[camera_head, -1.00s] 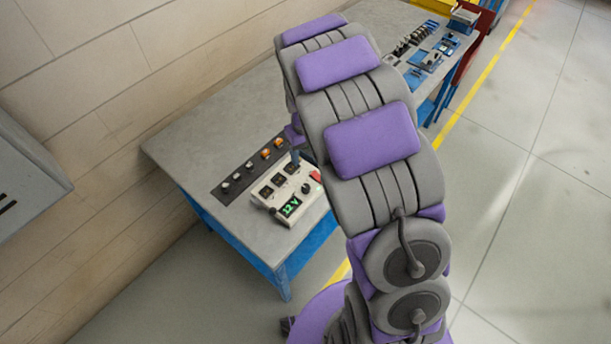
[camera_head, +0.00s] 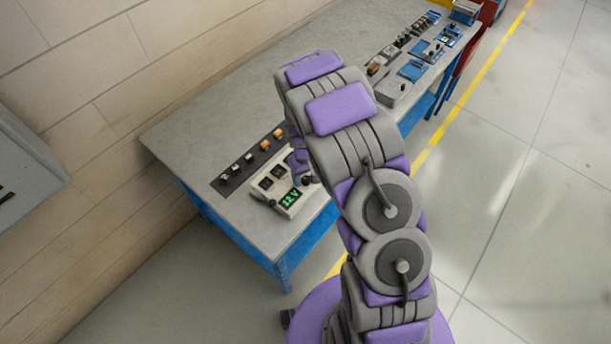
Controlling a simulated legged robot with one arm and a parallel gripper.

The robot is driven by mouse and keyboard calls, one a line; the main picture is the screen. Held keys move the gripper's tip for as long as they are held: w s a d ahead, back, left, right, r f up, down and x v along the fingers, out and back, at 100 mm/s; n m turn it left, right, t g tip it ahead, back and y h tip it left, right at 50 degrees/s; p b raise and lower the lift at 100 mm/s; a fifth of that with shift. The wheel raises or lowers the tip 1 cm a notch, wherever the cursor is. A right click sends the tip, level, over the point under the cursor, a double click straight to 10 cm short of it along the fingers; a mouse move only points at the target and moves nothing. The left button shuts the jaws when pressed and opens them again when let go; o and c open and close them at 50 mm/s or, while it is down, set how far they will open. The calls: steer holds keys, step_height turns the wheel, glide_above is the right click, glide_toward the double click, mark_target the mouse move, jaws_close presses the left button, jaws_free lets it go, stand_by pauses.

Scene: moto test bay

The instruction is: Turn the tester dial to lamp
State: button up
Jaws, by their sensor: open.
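The tester (camera_head: 286,203) is a pale box near the front end of the grey bench. Its green display reads 12 V, and several dark square parts sit on its top. A dark round knob (camera_head: 307,180), which looks like the dial, shows at its right side, close to my arm. Its pointer and labels are too small to read. My gripper (camera_head: 298,161) is partly hidden behind my arm; a purple and grey part of it shows just above the tester's far side. It is open, and I see nothing held. I cannot tell whether it touches the tester.
A dark strip (camera_head: 248,160) with orange and pale lamps or switches lies behind the tester on the bench (camera_head: 205,125). Several small devices (camera_head: 414,70) stand farther along the bench. A grey cabinet (camera_head: 25,170) hangs on the left wall. The floor at the right is clear.

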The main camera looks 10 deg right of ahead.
steer(key=shift+f, duration=0.3)
steer(key=shift+c, duration=0.2)
steer(key=c, duration=1)
steer(key=shift+m, duration=0.4)
steer(key=m+p, duration=0.1)
steer(key=m, duration=0.3)
steer(key=shift+r+m, duration=0.1)
steer(key=shift+m, duration=0.2)
steer(key=m+p, duration=0.1)
steer(key=m, duration=0.4)
steer(key=shift+m, duration=0.3)
